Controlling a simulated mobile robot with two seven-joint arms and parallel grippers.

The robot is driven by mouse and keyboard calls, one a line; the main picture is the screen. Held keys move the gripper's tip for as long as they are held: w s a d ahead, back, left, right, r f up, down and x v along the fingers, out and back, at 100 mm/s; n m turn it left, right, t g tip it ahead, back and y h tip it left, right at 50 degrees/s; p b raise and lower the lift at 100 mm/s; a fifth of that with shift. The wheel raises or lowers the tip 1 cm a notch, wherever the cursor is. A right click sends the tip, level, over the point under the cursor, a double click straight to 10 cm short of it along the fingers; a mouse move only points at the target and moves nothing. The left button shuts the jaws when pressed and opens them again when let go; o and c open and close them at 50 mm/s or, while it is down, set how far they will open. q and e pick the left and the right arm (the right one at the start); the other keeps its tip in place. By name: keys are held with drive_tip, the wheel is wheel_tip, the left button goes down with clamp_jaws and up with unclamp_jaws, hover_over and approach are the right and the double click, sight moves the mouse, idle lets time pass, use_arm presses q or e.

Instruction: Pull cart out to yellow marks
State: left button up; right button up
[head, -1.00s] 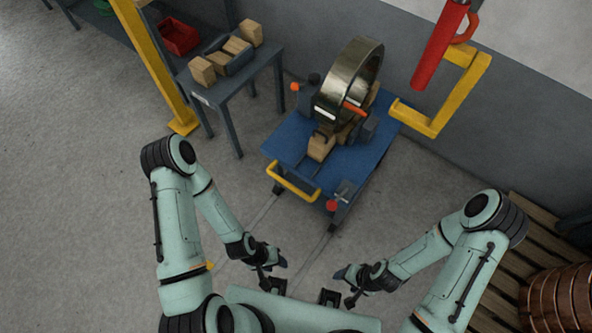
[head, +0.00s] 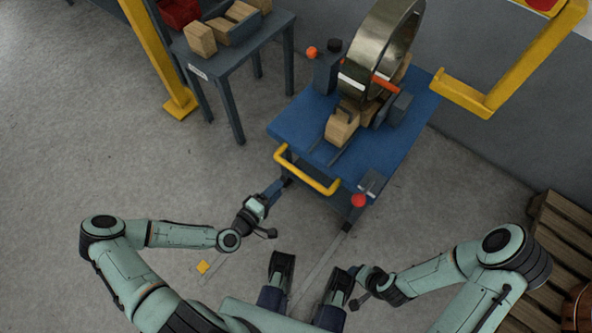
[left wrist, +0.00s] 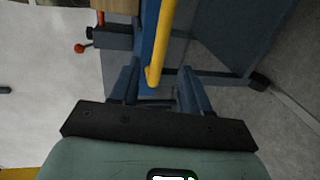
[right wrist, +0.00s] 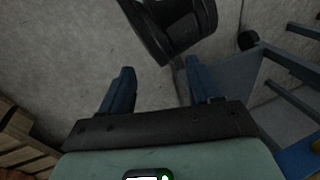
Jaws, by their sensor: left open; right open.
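The blue cart (head: 297,118) stands ahead of me with a yellow handle bar (head: 306,171) on its near edge and a large metal coil (head: 383,45) upright on top. My left gripper (head: 279,189) is open at the left end of the handle. In the left wrist view the yellow bar (left wrist: 162,40) lies between the open fingers (left wrist: 157,85), which are not closed on it. My right gripper (right wrist: 160,80) is open and empty, low and short of the cart. A small yellow floor mark (head: 203,267) shows left of the floor line.
A grey table (head: 232,53) with wooden blocks stands left of the cart, beside a yellow post (head: 155,55). A yellow bracket (head: 520,70) stands at the right. A wooden pallet (head: 565,240) lies at the right edge. The floor at left is clear.

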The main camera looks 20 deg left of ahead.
sight(296, 171)
use_arm(q)
drive_tip(key=b+x, duration=0.1)
drive_tip(key=x, duration=1)
drive_tip(key=shift+f+b, duration=0.1)
drive_tip(key=shift+b, duration=0.25)
use_arm(e)
drive_tip(key=w, duration=0.1)
drive_tip(key=w+d+f, duration=0.1)
drive_tip(key=f, duration=0.1)
drive_tip(key=shift+w+d+t, duration=0.25)
drive_tip(key=shift+w+t, duration=0.15)
use_arm(q)
clamp_jaws()
